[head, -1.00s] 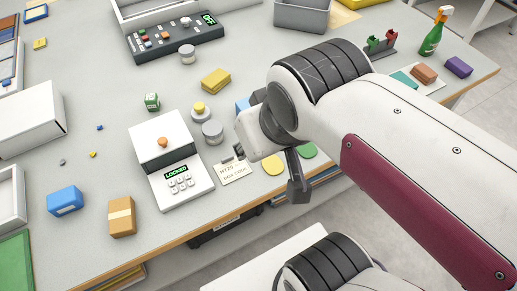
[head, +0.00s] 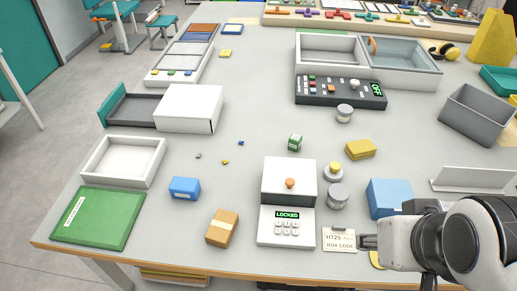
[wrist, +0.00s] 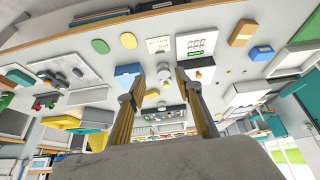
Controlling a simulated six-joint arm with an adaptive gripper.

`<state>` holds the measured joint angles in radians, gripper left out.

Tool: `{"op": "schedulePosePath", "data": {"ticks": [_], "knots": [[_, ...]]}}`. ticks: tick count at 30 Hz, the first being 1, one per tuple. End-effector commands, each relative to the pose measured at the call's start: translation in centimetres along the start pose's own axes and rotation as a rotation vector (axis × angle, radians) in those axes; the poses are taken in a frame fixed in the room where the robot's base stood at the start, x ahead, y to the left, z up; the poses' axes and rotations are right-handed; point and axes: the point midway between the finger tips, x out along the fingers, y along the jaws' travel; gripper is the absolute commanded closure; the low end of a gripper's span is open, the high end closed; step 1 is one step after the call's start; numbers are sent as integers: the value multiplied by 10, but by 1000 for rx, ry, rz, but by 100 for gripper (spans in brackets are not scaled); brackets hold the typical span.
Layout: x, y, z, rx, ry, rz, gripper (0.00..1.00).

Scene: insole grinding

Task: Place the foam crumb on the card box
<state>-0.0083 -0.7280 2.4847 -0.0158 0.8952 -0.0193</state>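Three tiny crumbs lie on the table left of centre in the head view: a grey one (head: 198,155), a yellow one (head: 225,162) and a blue one (head: 241,142). I cannot tell which is the foam crumb. A brown, taped box (head: 222,228), which looks like the card box, sits near the front edge, its top bare. My gripper (head: 366,241) is at the lower right, far from the crumbs, beside a paper code card (head: 339,239). In the wrist view my gripper (wrist: 160,78) has its fingers apart with nothing held between them.
A locked keypad box (head: 287,226) with an orange knob stands between my gripper and the brown box. A blue carton (head: 184,188), green mat (head: 97,218) and white tray (head: 122,160) are at left. Grey jars (head: 337,196) and a blue block (head: 389,196) stand near my gripper.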

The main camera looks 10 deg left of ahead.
Motion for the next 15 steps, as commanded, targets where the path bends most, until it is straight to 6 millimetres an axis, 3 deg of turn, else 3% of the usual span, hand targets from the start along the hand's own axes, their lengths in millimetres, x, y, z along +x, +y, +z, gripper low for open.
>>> {"op": "schedulePosePath", "data": {"ticks": [5,15], "knots": [[4,4,-20,-103,-10,24,65],[21,10,-81,-419,-31,90,65]]}}
